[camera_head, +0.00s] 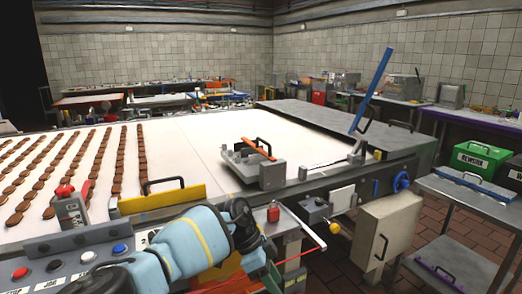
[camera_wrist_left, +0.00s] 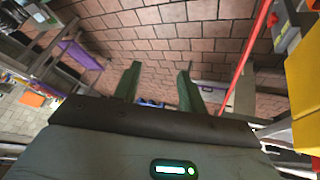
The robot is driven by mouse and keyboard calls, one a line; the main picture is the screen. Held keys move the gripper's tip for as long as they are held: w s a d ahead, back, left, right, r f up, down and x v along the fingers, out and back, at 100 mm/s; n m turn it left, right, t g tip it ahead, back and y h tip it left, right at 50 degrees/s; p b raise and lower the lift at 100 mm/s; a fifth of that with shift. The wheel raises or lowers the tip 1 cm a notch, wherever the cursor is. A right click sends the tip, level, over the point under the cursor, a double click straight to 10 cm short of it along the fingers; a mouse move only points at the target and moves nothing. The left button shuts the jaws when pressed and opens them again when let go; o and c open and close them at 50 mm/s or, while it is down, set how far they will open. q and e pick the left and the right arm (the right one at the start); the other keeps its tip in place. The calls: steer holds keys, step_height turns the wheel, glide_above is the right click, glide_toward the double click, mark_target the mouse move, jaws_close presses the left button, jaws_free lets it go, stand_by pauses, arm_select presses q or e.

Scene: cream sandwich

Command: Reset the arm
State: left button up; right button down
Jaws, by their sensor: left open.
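My left arm (camera_head: 185,245) comes in from the lower left in the head view, light blue with a yellow stripe and a dark wrist joint. It is bent in front of the conveyor's near edge. My left gripper (camera_wrist_left: 157,88) shows in the left wrist view with two green fingers apart and nothing between them. It points toward the brick-tiled floor (camera_wrist_left: 170,45). In the head view I cannot make out its fingers. My right arm and gripper are not in view.
The white conveyor (camera_head: 205,140) carries rows of brown biscuits (camera_head: 100,160) at the left. A blue bar (camera_head: 371,88) stands tilted upward at the right. A control panel (camera_head: 70,265) with buttons is at lower left.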

arm_select(q)
steer(key=s+d+f+t+h+p, duration=0.1)
steer(key=s+d+f+h, duration=0.1)
steer(key=s+d+h, duration=0.45)
steer(key=s+d+f+t+h+p, duration=0.1)
steer(key=s+d+f+h, duration=0.2)
steer(key=s+d+h, duration=0.3)
steer(key=s+a+f+n+t+y+p, duration=0.1)
steer(key=s+a+f+n+t+y, duration=0.35)
steer(key=a+n+t, duration=0.35)
steer(key=s+a+f+n+t+y+p, duration=0.2)
steer(key=s+a+f+n+t+y, duration=0.35)
steer(key=a, duration=0.45)
steer(key=s+a+f+n+g+y+p, duration=0.1)
steer(key=s+a+f+g+y, duration=0.3)
steer(key=s+a, duration=1.3)
steer(key=s+n+y, duration=0.1)
steer(key=s+y, duration=0.1)
steer(key=s, duration=0.1)
steer(key=shift+s+a+y+p, duration=0.25)
steer(key=shift+a+y+p, duration=0.05)
steer(key=shift+a+y, duration=0.05)
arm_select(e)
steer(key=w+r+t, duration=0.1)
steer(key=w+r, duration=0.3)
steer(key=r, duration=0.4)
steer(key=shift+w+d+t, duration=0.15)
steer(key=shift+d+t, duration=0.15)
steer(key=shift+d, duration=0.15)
